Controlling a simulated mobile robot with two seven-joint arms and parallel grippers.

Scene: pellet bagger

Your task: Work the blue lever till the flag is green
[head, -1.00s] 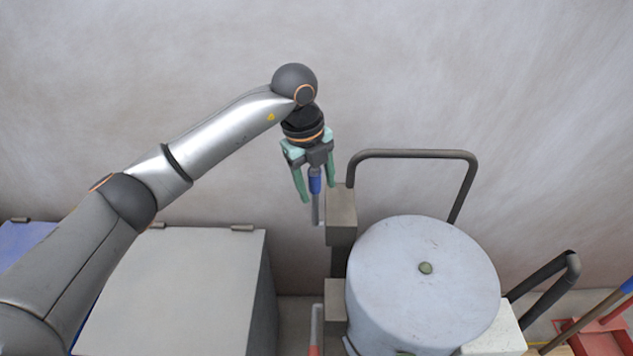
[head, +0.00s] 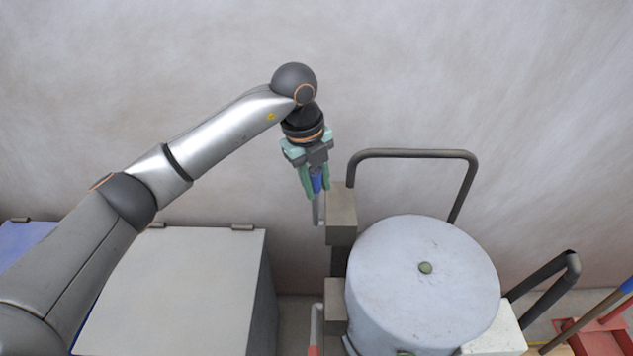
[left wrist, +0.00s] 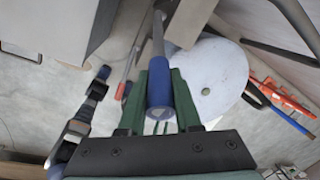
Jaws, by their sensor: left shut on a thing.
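The blue lever (head: 317,182) has a blue grip on a grey metal rod and stands beside the grey block at the left of the round drum. My left gripper (head: 315,190) has its green fingers shut on the blue grip from above. In the left wrist view, the blue grip (left wrist: 160,88) lies between the two green fingers (left wrist: 161,100). No flag can be made out in either view.
A pale round drum (head: 420,290) stands right of the lever, with a dark bent rail (head: 415,154) behind it. A second rod with a red end (head: 315,335) is lower down. A large grey box (head: 180,290) stands to the left.

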